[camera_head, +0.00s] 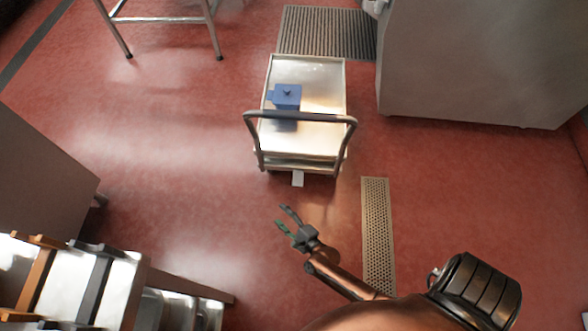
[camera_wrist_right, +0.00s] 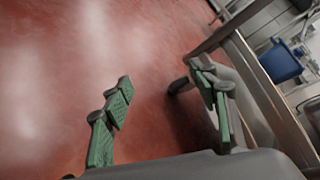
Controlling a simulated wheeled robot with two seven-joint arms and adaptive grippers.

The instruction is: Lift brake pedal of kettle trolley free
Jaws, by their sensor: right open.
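The kettle trolley (camera_head: 327,88) stands on the red floor in the head view, its grey push handle (camera_head: 300,114) on the near side. A small pale pedal (camera_head: 298,178) sticks out low at the middle of its near edge. My right gripper (camera_head: 284,217) is open and empty, nearer to me than the pedal and apart from it. In the right wrist view its two green-padded fingers (camera_wrist_right: 165,112) are spread with floor between them. The pedal cannot be made out in the wrist view. My left gripper is not in view.
A large grey cabinet (camera_head: 470,65) stands at the right. A perforated floor drain (camera_head: 377,235) lies beside my right arm. A bench with trays (camera_head: 60,285) is at lower left. Floor left of the trolley is clear.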

